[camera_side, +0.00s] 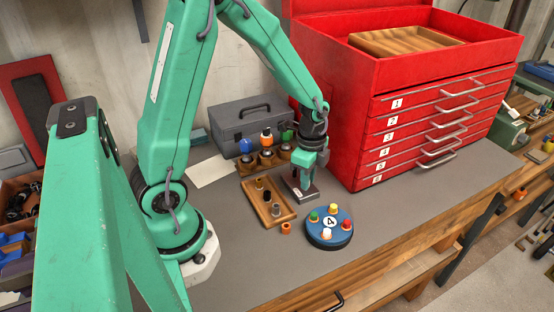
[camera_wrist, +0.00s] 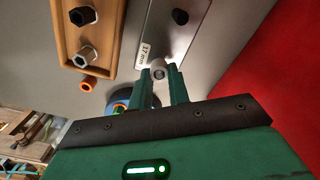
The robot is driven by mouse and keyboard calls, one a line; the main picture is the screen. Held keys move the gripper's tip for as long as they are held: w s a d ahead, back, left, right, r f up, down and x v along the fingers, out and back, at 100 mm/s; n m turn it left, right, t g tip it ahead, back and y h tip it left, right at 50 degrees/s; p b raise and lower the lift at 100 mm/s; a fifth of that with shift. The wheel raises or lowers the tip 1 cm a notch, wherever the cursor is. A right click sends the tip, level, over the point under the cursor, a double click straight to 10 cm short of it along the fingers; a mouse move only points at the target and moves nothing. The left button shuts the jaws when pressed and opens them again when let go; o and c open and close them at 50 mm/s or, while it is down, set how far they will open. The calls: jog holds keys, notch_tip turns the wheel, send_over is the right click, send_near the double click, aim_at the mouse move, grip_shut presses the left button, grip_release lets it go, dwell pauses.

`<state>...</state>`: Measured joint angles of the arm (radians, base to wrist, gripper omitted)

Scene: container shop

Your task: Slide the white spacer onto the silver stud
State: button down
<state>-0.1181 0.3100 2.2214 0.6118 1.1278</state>
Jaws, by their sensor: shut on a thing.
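My gripper (camera_wrist: 160,83) is shut on the white spacer (camera_wrist: 158,66), a small pale ring with a dark hole, held between its fingertips. In the side view my gripper (camera_side: 310,173) is over a grey block (camera_side: 307,196), and the spacer cannot be made out there. In the wrist view the block (camera_wrist: 196,42) carries a "17 mm" label and a short dark post. A silver hexagonal piece (camera_wrist: 87,56) stands in the wooden tray, and also shows in the side view (camera_side: 276,209). I cannot tell whether this is the silver stud.
The wooden tray (camera_side: 283,220) also holds dark pieces. An orange ring (camera_side: 286,228) lies beside it. A blue disc (camera_side: 344,239) marked 4 bears coloured pegs. A red drawer chest (camera_side: 345,120) stands close on the right. A grey toolbox (camera_side: 232,122) is behind.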

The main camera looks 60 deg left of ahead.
jog(key=shift+f, duration=0.15)
dwell(0.3)
jog(key=c, duration=1.3)
grip_release()
jog(key=shift+o, duration=0.2)
notch_tip(320, 180, up, 7)
